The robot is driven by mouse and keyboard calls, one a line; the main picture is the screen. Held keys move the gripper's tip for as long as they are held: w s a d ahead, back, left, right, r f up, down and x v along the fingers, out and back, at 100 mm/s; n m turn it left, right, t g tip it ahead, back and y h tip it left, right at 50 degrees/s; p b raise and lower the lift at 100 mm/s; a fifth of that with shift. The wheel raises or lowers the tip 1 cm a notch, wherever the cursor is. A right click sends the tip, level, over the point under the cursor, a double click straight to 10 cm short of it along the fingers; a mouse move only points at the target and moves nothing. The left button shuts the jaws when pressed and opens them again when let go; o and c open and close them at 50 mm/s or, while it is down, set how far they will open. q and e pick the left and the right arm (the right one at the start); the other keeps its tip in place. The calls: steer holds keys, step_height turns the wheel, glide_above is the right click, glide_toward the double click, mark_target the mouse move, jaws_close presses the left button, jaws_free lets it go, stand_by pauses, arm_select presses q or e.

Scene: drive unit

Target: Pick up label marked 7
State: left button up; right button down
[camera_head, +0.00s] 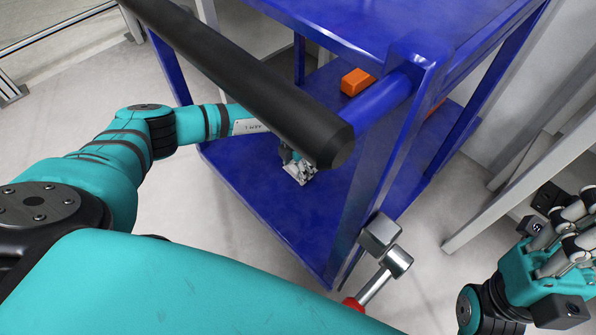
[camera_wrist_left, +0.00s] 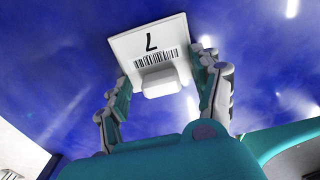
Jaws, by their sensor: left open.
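The label marked 7 (camera_wrist_left: 150,47) is a white plate with a black 7, a barcode and a raised white block on its near edge. It lies over the blue surface in the left wrist view. My left gripper (camera_wrist_left: 165,75) is open, with one finger on each side of the label's block; I cannot tell if they touch it. In the head view my left gripper (camera_head: 298,170) is low over the blue lower shelf, partly hidden by a black bar, and the label cannot be made out. My right gripper (camera_head: 575,235) is at the right edge, partly cut off.
The blue cart (camera_head: 240,190) has posts and an upper shelf around my left forearm. A black bar (camera_head: 245,80) crosses above that arm. An orange block (camera_head: 357,81) sits farther back on the lower shelf. A grey metal part with a red end (camera_head: 385,260) is near the front post.

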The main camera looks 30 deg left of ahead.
arm_select(q)
steer(key=c, duration=1.3)
steer(key=shift+r, duration=0.1)
